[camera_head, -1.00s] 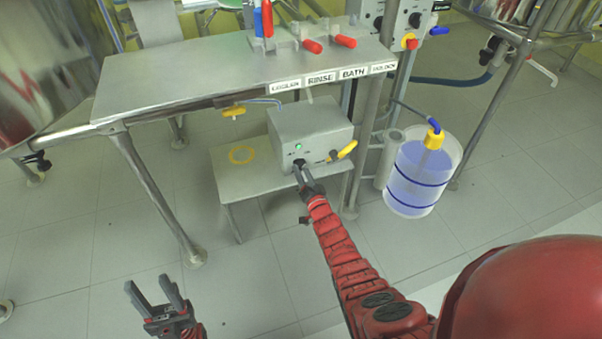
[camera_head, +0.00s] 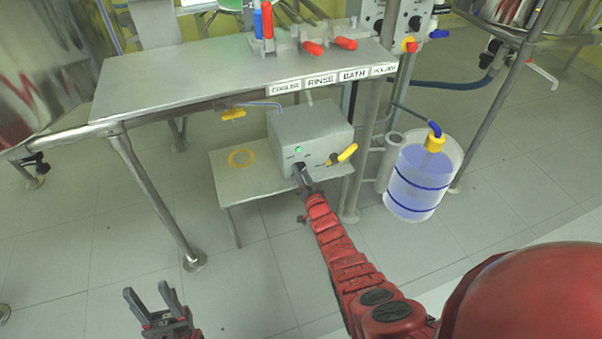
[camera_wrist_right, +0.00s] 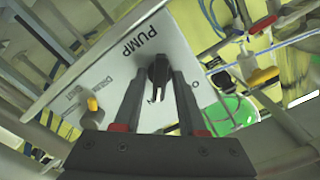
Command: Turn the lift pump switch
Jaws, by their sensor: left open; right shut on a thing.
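The grey lift pump box (camera_head: 312,128) stands on a low metal shelf under the table, with a lit green lamp (camera_head: 298,149) on its front. Its black switch (camera_wrist_right: 158,70) shows in the right wrist view, under the word PUMP on the panel. My right gripper (camera_head: 302,176) reaches the front of the box. In the right wrist view its fingers (camera_wrist_right: 158,85) are shut on the switch, one on each side. My left gripper (camera_head: 152,300) is open and empty, low over the floor at the lower left.
A clear container (camera_head: 418,190) with blue bands stands right of the shelf. The table edge (camera_head: 235,97) with labels overhangs the box. The floor in front is clear.

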